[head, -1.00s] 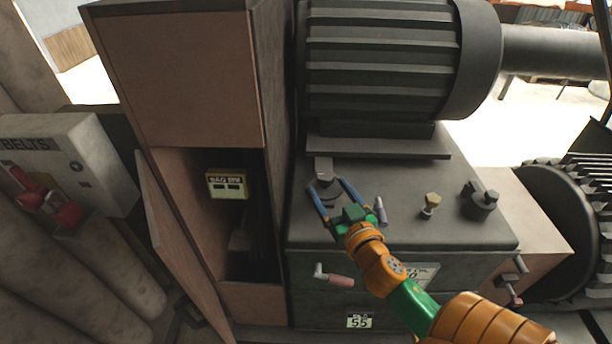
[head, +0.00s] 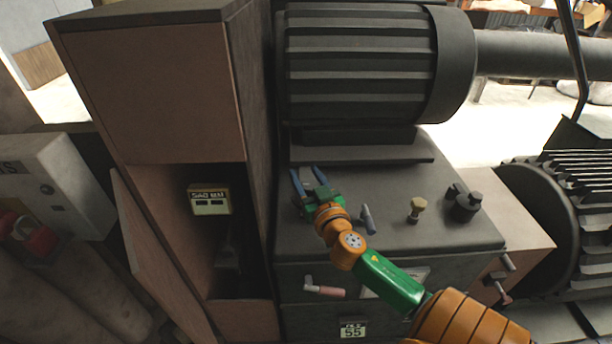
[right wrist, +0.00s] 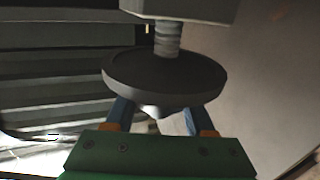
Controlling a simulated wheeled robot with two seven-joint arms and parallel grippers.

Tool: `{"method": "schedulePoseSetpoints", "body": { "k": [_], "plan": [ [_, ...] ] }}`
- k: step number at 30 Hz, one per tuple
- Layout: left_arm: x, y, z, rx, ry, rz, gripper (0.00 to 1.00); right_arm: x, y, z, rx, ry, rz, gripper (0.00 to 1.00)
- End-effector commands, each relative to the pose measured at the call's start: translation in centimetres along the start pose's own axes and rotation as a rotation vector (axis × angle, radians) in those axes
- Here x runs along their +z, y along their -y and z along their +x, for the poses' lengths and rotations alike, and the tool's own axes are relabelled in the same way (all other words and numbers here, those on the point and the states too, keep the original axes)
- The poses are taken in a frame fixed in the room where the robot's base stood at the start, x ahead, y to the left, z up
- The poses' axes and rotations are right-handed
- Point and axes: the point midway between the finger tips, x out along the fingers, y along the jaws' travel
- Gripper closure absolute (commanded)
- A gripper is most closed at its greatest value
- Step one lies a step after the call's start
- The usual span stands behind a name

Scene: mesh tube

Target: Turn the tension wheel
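The tension wheel (right wrist: 165,82) appears as a dark round disc on a threaded shaft (right wrist: 167,38) in the right wrist view. My right gripper (head: 306,172) reaches over the top of the grey machine housing, below the ribbed motor, in the head view. Its two blue fingers are spread apart. In the right wrist view the gripper (right wrist: 158,115) points at the wheel, and the disc hides the finger ends. I cannot tell whether the fingers touch it. In the head view the gripper mostly hides the wheel. My left gripper is not in view.
The ribbed motor (head: 375,65) stands close behind the gripper. A small lever (head: 367,218), a brass knob (head: 416,209) and a black knob (head: 464,203) rise from the housing top (head: 400,180). An open cabinet (head: 150,95) stands at left. A pink-handled crank (head: 325,290) is on the front.

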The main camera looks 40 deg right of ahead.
Motion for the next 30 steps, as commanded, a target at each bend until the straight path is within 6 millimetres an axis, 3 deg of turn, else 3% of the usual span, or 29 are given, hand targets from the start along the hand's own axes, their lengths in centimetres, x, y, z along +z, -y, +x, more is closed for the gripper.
{"method": "schedulePoseSetpoints", "body": {
  "k": [1, 5, 6, 17, 30],
  "plan": [
    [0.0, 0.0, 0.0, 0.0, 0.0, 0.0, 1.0, 0.0, 0.0, 0.0, 0.0, 0.0, 0.0, 0.62],
    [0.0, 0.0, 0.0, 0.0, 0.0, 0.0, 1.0, 0.0, 0.0, 0.0, 0.0, 0.0, 0.0, 0.98],
    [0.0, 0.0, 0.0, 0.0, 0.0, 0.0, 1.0, 0.0, 0.0, 0.0, 0.0, 0.0, 0.0, 1.0],
    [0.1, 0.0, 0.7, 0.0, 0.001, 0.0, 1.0, 0.2, -0.2, -0.1, 0.095, 0.0, 0.006, 1.0],
    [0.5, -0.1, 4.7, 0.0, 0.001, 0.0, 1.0, 0.6, -1.1, -0.2, 0.401, 0.0, 0.008, 1.0]
  ]
}}
